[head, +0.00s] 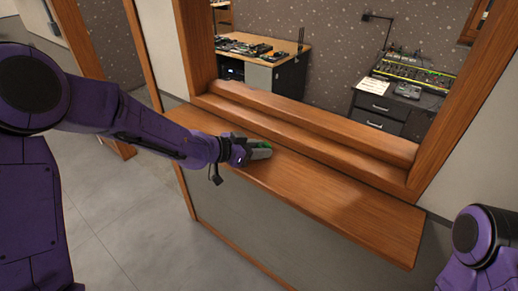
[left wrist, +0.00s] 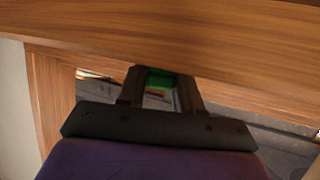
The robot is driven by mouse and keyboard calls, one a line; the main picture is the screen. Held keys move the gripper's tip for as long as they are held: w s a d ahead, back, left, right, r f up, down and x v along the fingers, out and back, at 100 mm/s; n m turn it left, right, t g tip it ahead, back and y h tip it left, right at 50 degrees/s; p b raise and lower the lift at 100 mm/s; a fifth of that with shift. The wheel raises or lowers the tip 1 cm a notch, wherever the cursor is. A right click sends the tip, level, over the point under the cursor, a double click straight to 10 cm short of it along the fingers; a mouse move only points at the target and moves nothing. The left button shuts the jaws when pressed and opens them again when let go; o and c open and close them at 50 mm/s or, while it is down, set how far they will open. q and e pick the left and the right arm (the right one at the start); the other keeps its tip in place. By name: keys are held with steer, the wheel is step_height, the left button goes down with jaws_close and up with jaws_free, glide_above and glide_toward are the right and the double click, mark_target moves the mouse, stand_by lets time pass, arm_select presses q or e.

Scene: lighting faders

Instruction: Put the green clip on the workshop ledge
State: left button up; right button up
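The workshop ledge (head: 350,207) is a brown wooden shelf below the window opening in the head view. My left gripper (head: 261,150) is over the left part of this ledge. In the left wrist view the green clip (left wrist: 161,78) sits between the two dark fingers and fills most of the gap, so the gripper looks shut on it. Whether the clip touches the ledge is hard to tell. My right gripper is out of view; only part of my right arm shows at the lower right.
A stepped wooden sill (head: 310,130) rises along the back of the ledge. Through the opening stand a wooden desk (head: 278,57) with gear and a dark cabinet (head: 385,108) with a mixing console. The ledge to the right of my gripper is bare.

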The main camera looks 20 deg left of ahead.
arm_select(q)
steer(key=o, duration=0.5)
steer(key=shift+w+f, duration=0.1)
steer(key=shift+c, duration=0.2)
steer(key=shift+a+r, duration=0.15)
steer(key=shift+r, duration=0.2)
steer(key=v, duration=1.1)
steer(key=shift+s+a, duration=0.15)
steer(key=shift+s, duration=0.15)
steer(key=shift+r, duration=0.1)
steer(key=shift+s, duration=0.1)
